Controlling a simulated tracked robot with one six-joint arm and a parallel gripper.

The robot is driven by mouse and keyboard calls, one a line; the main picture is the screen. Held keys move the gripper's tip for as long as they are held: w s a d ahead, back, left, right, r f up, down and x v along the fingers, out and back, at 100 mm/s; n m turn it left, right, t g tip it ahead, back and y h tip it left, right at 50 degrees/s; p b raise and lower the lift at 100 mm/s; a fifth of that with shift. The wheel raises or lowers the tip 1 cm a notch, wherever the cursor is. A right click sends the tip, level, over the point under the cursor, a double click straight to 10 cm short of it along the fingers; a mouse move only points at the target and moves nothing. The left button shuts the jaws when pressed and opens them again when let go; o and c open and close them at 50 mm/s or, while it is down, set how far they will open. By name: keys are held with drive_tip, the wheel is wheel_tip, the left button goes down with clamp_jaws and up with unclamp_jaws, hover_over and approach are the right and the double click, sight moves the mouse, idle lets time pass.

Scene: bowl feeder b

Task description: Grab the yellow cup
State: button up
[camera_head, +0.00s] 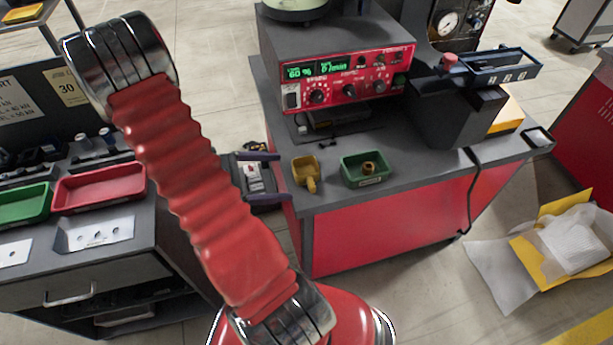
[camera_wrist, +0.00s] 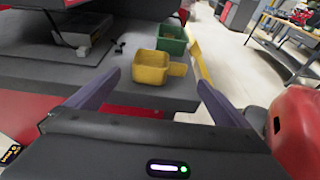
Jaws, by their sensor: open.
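The yellow cup (camera_head: 305,172) stands upright near the left front edge of the grey bench top, its handle pointing toward the front. In the wrist view the yellow cup (camera_wrist: 151,68) is ahead of my gripper, with its handle to the right. My gripper (camera_wrist: 153,84) is open, its two dark fingers spread wide with nothing between them. In the head view my gripper (camera_head: 262,170) is at the bench's left edge, left of the cup and apart from it, partly hidden by my red arm.
A green bin (camera_head: 364,181) with a small brass-coloured part in it stands close right of the cup. The red control box (camera_head: 345,80) is behind. A cart with a red tray (camera_head: 98,187) and a green tray (camera_head: 22,205) is at left.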

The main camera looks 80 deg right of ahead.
sight(295, 176)
drive_tip(key=shift+x, duration=2.35)
drive_tip(key=shift+x, duration=2.6)
drive_tip(key=shift+s+a, duration=0.1)
drive_tip(key=shift+a, duration=0.05)
drive_tip(key=shift+c, duration=0.5)
drive_tip(key=c, duration=0.9)
